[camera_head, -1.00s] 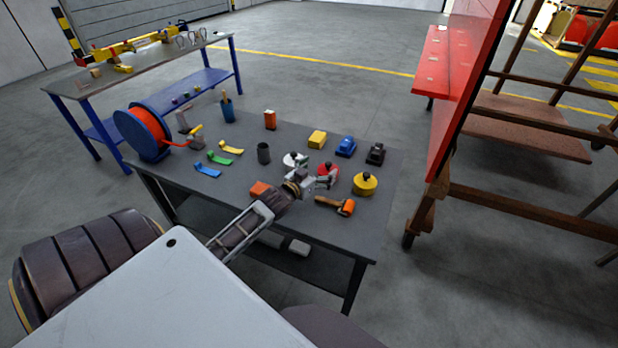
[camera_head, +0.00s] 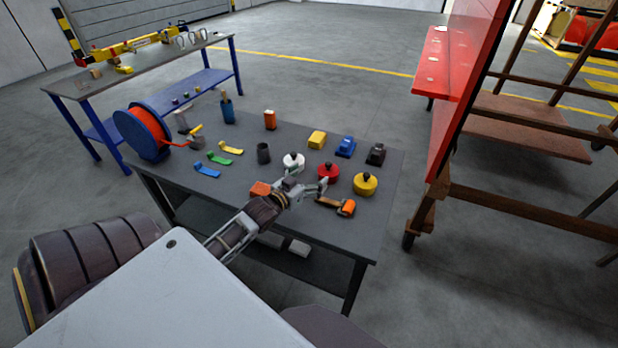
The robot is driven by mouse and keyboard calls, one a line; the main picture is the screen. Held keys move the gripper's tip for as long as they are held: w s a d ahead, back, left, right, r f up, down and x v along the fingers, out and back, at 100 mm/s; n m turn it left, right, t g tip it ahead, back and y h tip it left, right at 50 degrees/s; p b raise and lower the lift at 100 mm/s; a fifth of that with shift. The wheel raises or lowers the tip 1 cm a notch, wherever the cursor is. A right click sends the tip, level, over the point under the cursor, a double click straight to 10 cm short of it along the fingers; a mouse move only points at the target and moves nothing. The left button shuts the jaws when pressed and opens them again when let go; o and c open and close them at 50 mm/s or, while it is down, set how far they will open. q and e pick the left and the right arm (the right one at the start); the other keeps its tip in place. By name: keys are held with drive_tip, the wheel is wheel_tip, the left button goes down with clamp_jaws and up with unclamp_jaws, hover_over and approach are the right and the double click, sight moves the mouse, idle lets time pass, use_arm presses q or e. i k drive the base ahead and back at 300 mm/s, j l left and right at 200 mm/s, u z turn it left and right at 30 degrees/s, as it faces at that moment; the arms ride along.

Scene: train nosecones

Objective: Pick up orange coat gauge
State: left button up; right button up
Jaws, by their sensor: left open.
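An upright orange device (camera_head: 270,119) with a dark top stands at the back of the grey table (camera_head: 225,180); it looks like a coat gauge. A flat orange block (camera_head: 260,188) lies near the front, beside my left arm. I cannot tell for certain which of the two is the gauge. My left gripper (camera_head: 318,189) is open and empty over the front middle of the table, close to the red pot (camera_head: 328,171) and the orange-headed roller (camera_head: 346,207). Whether it touches them is unclear. My right gripper is not in view.
White (camera_head: 293,162) and yellow (camera_head: 365,184) pots flank the red one. Yellow (camera_head: 317,140), blue (camera_head: 345,147) and black (camera_head: 376,154) items stand behind. A dark cup (camera_head: 263,153), a blue-and-orange reel (camera_head: 142,133) and small coloured tools lie left. Bare tabletop surrounds the upright orange device.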

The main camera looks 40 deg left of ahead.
sight(269, 115)
drive_tip(key=u, duration=1.55)
